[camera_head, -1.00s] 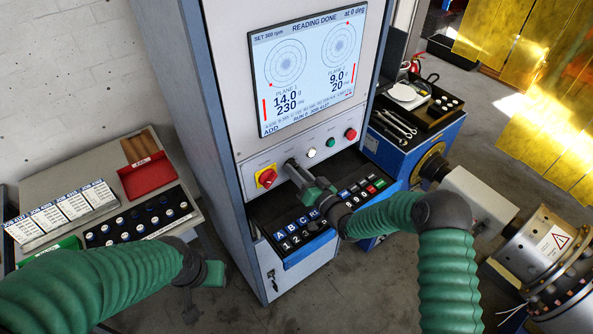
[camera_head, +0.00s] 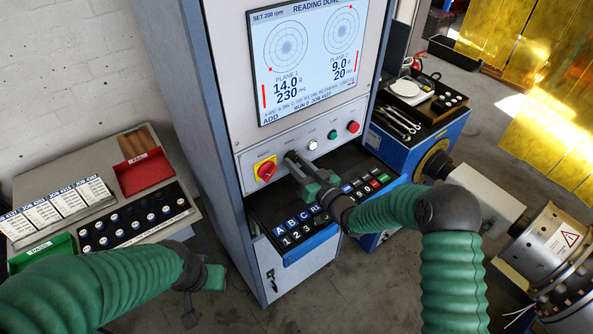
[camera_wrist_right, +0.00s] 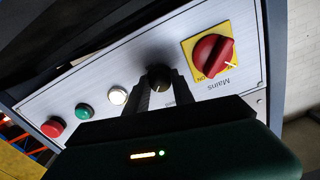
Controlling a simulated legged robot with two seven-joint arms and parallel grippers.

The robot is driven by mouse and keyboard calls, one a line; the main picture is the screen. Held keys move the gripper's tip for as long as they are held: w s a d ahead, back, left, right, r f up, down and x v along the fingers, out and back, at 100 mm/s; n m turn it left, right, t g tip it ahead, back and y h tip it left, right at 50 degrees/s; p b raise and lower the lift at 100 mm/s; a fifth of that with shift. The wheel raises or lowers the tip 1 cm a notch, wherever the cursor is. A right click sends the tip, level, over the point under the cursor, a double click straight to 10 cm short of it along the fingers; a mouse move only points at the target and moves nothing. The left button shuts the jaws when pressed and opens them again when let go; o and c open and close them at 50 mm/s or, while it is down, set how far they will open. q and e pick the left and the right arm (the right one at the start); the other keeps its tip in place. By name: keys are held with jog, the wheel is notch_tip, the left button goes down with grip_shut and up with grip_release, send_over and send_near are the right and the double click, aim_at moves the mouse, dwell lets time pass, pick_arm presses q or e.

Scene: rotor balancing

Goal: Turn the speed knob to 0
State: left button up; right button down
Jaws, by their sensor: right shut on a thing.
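The speed knob (camera_wrist_right: 158,78) is a small dark knob on the panel, between the red mains switch and the white button in the right wrist view. My right gripper (camera_wrist_right: 158,92) is shut on it, one finger on each side. In the head view my right gripper (camera_head: 294,160) reaches up to the panel and covers most of the knob. The screen (camera_head: 308,55) reads "SET 200 rpm" and "READING DONE". My left gripper (camera_head: 190,305) hangs low at the lower left, away from the panel, and its jaws are too unclear to tell.
The red mains switch (camera_head: 265,170) sits left of the knob. White (camera_head: 312,144), green (camera_head: 332,134) and red (camera_head: 353,127) buttons sit to its right. A keyboard tray (camera_head: 262,210) juts out below. A side table (camera_head: 190,218) holds small weights and job cards.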

jog(key=n+b, duration=0.2)
jog(key=b, duration=0.1)
jog(key=n+b, duration=0.3)
jog(key=b, duration=0.1)
jog(key=n+b, duration=0.2)
jog(key=b, duration=0.2)
jog(key=shift+f+n, duration=0.35)
jog(key=shift+n, duration=0.05)
jog(key=shift+r+n+b, duration=0.15)
jog(key=shift+n+b, duration=0.65)
jog(key=shift+b, duration=0.15)
jog(key=c, duration=1.1)
grip_release()
jog(key=shift+r, duration=0.1)
jog(key=shift+r, duration=0.1)
